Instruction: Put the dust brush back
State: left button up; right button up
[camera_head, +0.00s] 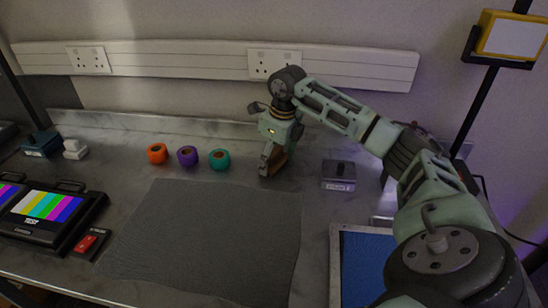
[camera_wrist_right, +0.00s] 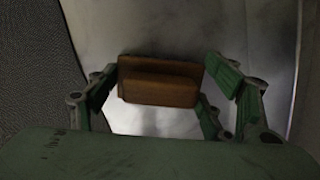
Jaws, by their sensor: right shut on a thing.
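The dust brush, a brown wooden block with a raised grip, sits between the fingers of my right gripper in the right wrist view (camera_wrist_right: 160,82). In the head view my right gripper (camera_head: 272,160) points down at the back middle of the worktop, just past the dark mat, and is shut on the brush. Only a small brown part of the brush (camera_head: 281,160) shows there. I cannot tell whether the brush touches the worktop. The bristles are hidden. My left gripper is not in view.
A grey labelled block (camera_head: 338,184) stands right of the gripper. Orange (camera_head: 157,154), purple (camera_head: 187,156) and teal (camera_head: 219,159) tape rolls stand to its left. A dark mat (camera_head: 205,240) lies bare in front. A blue-lined tray (camera_head: 336,265) is at front right, a monitor (camera_head: 45,232) at left.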

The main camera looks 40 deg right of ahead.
aim_at(280, 162)
jog(key=o, duration=1.2)
jog(key=shift+f, duration=0.15)
jog(key=r, duration=0.4)
jog(key=s+r, duration=0.1)
jog(key=r, duration=0.7)
jog(key=shift+s+d+r+b, duration=0.1)
jog(key=shift+s+d+b, duration=0.2)
jog(key=shift+s+b, duration=0.1)
